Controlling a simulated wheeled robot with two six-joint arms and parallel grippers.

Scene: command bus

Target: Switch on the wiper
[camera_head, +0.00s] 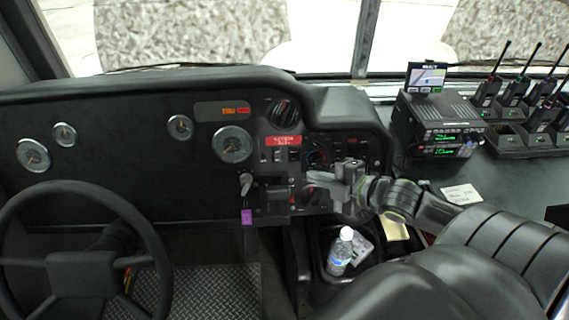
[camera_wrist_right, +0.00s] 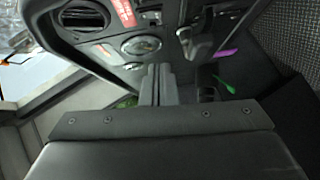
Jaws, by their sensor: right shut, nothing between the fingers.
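The dashboard's centre panel (camera_head: 275,170) holds the rocker switches (camera_head: 287,156) under a red label (camera_head: 285,142), and round knobs beside them. I cannot tell which control is the wiper's. My right gripper (camera_head: 311,178) is shut and empty in front of the panel's right part, its fingers pointing left and hiding some of the lower controls. In the right wrist view, the shut fingers (camera_wrist_right: 158,72) point up toward the panel, with a round dial (camera_wrist_right: 141,45) just beyond the tips. Whether they touch anything is unclear. My left gripper is not in view.
The steering wheel (camera_head: 75,245) is at left. A key with a purple tag (camera_head: 246,216) hangs left of my gripper. A water bottle (camera_head: 341,250) stands in a bin below it. A radio (camera_head: 440,125) and several walkie-talkies (camera_head: 513,90) are at right.

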